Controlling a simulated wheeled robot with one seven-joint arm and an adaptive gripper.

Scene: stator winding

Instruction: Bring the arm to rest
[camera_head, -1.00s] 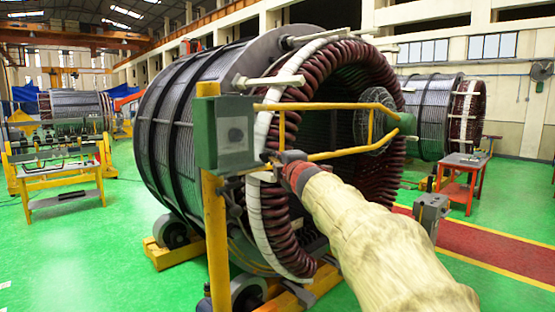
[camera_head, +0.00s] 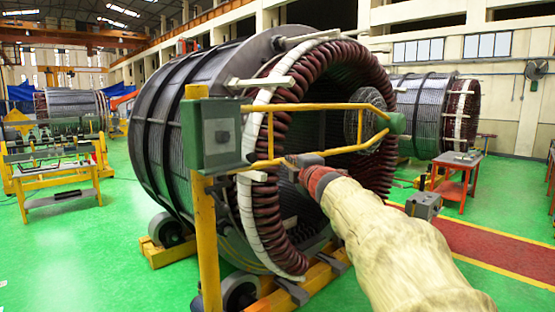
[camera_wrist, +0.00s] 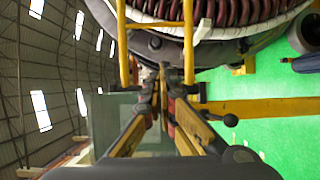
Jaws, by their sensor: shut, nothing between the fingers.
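My arm, in a cream cover, reaches in from the lower right of the head view. My gripper (camera_head: 292,163) is at its end, just below the yellow rail frame (camera_head: 203,240) and in front of the big stator's open end. In the wrist view my gripper (camera_wrist: 161,72) has its fingers together, with nothing seen between them. Whether it touches the rail, I cannot tell. The large stator (camera_head: 165,105) lies on its side, with dark red coils (camera_head: 265,210) around its bore.
A grey-green box (camera_head: 212,135) sits on the yellow post close left of my gripper. A second stator (camera_head: 425,110) and a red table (camera_head: 455,182) stand at right. A workbench (camera_head: 58,190) stands at left. The green floor (camera_head: 90,270) at front left is clear.

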